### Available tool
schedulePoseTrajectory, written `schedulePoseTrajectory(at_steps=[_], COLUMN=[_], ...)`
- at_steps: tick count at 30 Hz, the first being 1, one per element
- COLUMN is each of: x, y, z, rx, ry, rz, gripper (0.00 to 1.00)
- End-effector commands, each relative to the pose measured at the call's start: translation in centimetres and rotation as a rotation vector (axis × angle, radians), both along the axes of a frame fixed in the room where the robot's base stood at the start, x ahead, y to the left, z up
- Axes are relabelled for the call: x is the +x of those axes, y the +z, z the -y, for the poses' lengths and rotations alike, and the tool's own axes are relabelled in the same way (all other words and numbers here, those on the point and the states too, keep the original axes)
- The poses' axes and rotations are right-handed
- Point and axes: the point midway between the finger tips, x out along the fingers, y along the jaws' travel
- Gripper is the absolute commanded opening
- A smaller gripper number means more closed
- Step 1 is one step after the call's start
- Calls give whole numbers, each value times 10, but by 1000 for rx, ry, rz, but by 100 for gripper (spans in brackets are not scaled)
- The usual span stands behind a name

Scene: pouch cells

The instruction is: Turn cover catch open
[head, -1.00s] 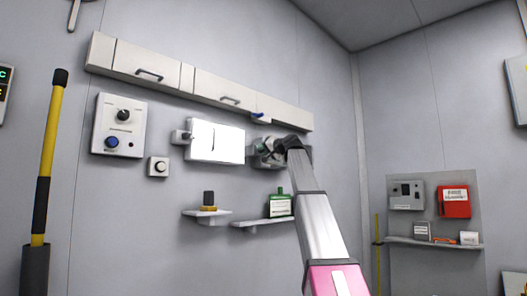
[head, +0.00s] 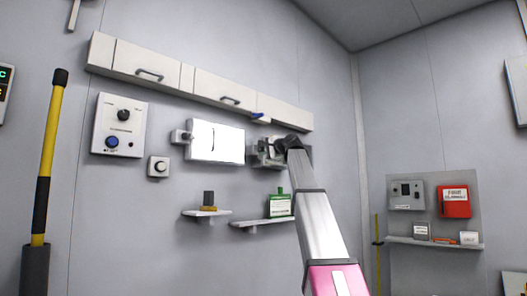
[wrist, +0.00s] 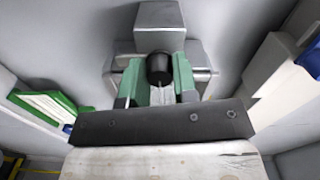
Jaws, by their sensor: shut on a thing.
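In the wrist view a black round knob (wrist: 159,68), apparently the cover catch, sticks out from a grey block (wrist: 158,18) on the wall. My gripper (wrist: 160,82) has its green fingers on either side of the knob and is shut on it. In the head view my gripper (head: 266,150) is at the wall, just right of a bright white panel (head: 216,142). The knob is hidden by my gripper and arm there. The turn angle of the knob cannot be read.
Long pale cabinets (head: 190,80) run above. A small shelf (head: 262,223) holding a green-and-white container (head: 280,204) is below my gripper. Left are a control panel (head: 120,126) and a yellow-black pole (head: 48,160).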

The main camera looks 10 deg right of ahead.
Motion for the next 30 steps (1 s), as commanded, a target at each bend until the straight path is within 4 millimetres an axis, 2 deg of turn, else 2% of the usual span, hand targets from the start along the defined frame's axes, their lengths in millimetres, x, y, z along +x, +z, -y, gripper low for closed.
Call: schedulePoseTrajectory(at_steps=[15,16,18,30], x=[0,0,0,-6], y=[-1,-1,-1,-1], z=[0,0,0,4], rx=[16,16,16,15], ry=[0,0,0,-1], rz=[-13,-13,-13,-11], gripper=[4,30,53,53])
